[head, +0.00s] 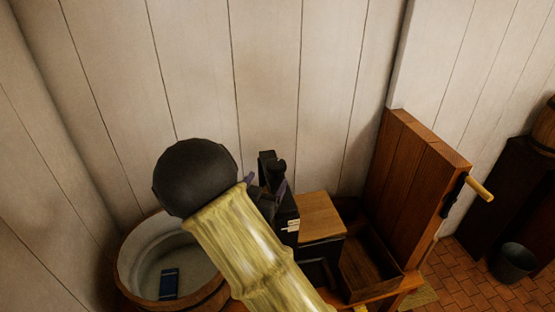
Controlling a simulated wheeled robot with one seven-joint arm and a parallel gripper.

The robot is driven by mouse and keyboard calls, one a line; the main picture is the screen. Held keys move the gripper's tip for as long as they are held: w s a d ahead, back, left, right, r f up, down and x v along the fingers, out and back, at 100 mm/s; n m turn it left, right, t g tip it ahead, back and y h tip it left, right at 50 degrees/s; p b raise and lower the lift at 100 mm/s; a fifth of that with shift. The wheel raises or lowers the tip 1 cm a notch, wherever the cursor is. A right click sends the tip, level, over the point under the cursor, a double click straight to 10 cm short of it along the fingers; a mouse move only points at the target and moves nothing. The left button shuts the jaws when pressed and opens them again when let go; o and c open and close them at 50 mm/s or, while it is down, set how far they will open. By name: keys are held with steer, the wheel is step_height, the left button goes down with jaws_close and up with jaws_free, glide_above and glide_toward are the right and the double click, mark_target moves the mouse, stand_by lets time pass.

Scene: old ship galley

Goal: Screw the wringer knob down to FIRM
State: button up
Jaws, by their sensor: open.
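The wringer (284,212) is a dark upright frame near the middle of the head view, against the plank wall. A small dark rounded piece at its top looks like the knob (279,166). A small pale plate with marks (293,225) is on its front, too small to read. My gripper (265,184) is mostly hidden behind my own arm; only purplish finger parts show, close beside the wringer top and just below the knob. It is open. I cannot tell whether the fingers are around the knob or touching it.
A round wooden tub (128,262) with a blue item (169,284) inside stands at left. Right of the wringer are a wood-topped box (321,216), an open wooden tray (371,268) and a tall wooden panel (415,180) with a crank handle (480,188). A bucket (514,263) stands on the brick floor.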

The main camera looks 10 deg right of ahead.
mark_target(278, 163)
steer(key=p+x, duration=0.3)
steer(key=x, duration=0.5)
steer(key=shift+w+d+r, duration=0.15)
steer(key=shift+w+d, duration=0.05)
steer(key=shift+w, duration=0.1)
steer(key=shift+w+d, duration=0.35)
steer(key=shift+w, duration=0.15)
steer(key=shift+s, duration=0.1)
steer(key=c, duration=1)
